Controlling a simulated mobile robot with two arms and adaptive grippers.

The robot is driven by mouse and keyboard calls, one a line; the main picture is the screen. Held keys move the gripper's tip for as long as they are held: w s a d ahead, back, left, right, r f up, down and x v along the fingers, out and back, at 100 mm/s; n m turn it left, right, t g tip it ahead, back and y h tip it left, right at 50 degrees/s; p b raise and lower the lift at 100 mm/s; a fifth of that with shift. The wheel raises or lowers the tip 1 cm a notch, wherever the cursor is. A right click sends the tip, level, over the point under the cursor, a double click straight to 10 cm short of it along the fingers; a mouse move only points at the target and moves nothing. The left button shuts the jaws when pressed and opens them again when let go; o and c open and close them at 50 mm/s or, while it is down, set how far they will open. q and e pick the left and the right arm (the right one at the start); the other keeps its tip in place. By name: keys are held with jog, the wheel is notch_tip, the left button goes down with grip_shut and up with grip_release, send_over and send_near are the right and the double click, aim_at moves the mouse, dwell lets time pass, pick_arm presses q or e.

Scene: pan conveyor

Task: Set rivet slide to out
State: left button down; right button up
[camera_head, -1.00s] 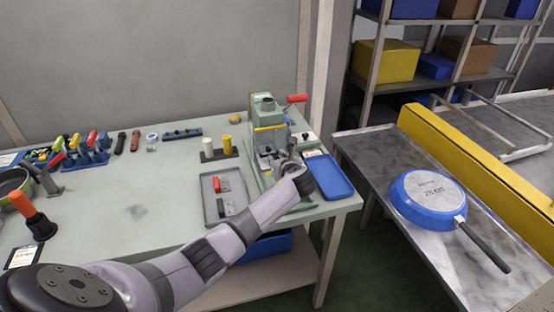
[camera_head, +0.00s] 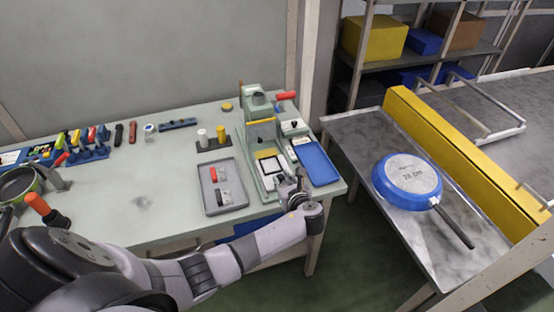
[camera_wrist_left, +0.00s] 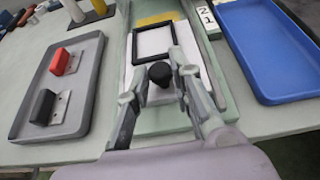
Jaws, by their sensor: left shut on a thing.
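The rivet slide (camera_wrist_left: 175,96) is a white plate with a black square frame and a black knob (camera_wrist_left: 160,74). It lies in the bed of the green press (camera_head: 258,132) and shows in the head view (camera_head: 258,168) as a white plate pulled forward, clear of the press head. My left gripper (camera_wrist_left: 160,68) is at the front end of the slide, its fingers on either side of the knob, shut on it. In the head view my left gripper (camera_head: 288,184) partly hides the slide's front end. My right gripper is not in view.
A grey tray (camera_head: 210,209) with red and black pieces lies left of the press, a blue tray (camera_head: 317,163) right of it. A blue pan (camera_head: 408,178) lies upside down on the metal side table (camera_head: 350,130). Tools stand along the bench's back left.

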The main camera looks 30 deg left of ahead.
pick_arm(q)
jog(key=shift+s+d+p, duration=0.3)
jog(key=shift+s+d, duration=0.25)
jog(key=shift+d, duration=0.1)
jog(key=shift+d+f, duration=0.1)
jog(key=shift+f, duration=0.05)
jog(key=shift+s, duration=0.1)
jog(key=c, duration=1.8)
grip_release()
jog(key=shift+d, duration=0.1)
jog(key=o, duration=0.3)
jog(key=shift+s, duration=0.1)
jog(key=shift+o, duration=0.3)
